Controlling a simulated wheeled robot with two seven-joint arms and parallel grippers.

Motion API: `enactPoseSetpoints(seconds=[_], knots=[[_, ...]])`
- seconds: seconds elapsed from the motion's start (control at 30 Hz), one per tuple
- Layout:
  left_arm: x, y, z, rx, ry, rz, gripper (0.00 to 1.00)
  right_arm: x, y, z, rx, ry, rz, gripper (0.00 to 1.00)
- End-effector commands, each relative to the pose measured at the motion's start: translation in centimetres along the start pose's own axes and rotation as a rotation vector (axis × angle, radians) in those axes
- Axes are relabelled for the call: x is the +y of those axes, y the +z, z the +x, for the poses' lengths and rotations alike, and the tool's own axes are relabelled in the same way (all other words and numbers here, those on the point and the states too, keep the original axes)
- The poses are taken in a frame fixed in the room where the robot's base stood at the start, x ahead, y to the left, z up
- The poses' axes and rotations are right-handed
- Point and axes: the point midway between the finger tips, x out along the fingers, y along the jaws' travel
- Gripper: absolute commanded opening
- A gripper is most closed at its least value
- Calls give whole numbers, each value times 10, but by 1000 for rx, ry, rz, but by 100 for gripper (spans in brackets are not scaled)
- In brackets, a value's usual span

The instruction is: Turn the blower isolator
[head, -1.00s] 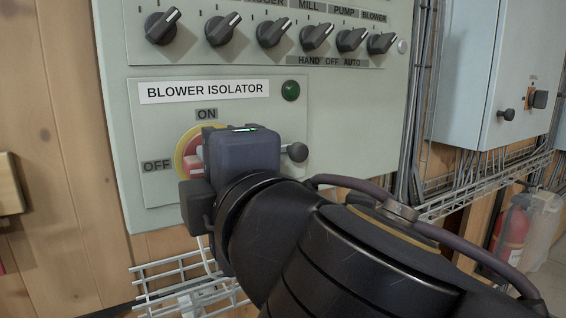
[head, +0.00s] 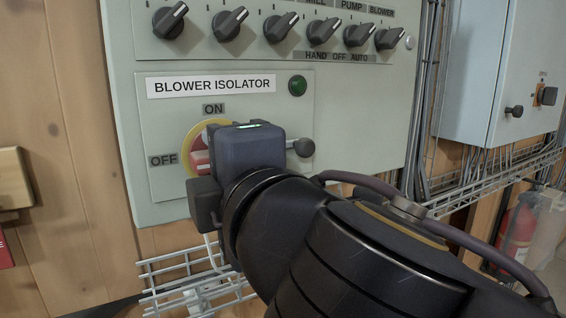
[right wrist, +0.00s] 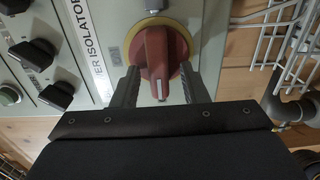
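The blower isolator is a red rotary knob (right wrist: 153,50) on a yellow ring (right wrist: 127,52), on a grey-green panel. In the head view the yellow ring (head: 192,140) shows between the ON and OFF labels, partly covered by my right gripper's body (head: 250,150). In the right wrist view the knob's raised grip runs up and down the picture, with a white mark at its lower end. My right gripper (right wrist: 160,84) is open, one finger on each side of the grip, with visible gaps. Whether a fingertip touches the knob's rim is unclear. My left gripper is out of view.
A green lamp (head: 298,86) and a row of black selector knobs (head: 278,28) sit above the isolator. A dark round-ended knob (head: 303,147) stands out right of it. A white wire tray (head: 205,285) is below. A grey cabinet (head: 490,70) hangs at right.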

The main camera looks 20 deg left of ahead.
Motion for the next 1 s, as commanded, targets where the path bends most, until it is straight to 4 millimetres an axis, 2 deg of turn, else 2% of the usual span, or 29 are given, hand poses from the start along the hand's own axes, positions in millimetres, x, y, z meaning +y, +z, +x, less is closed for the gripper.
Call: enactPoseSetpoints(seconds=[0.17,0.4,0.6,1.0], knots=[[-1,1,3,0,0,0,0,0,0,-10,0,1,2,40],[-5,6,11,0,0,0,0,-1,0,-51,0,4,1,40],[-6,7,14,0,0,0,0,-1,0,-74,0,1,0,40],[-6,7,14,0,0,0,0,-2,3,-78,-5,-4,4,40]])
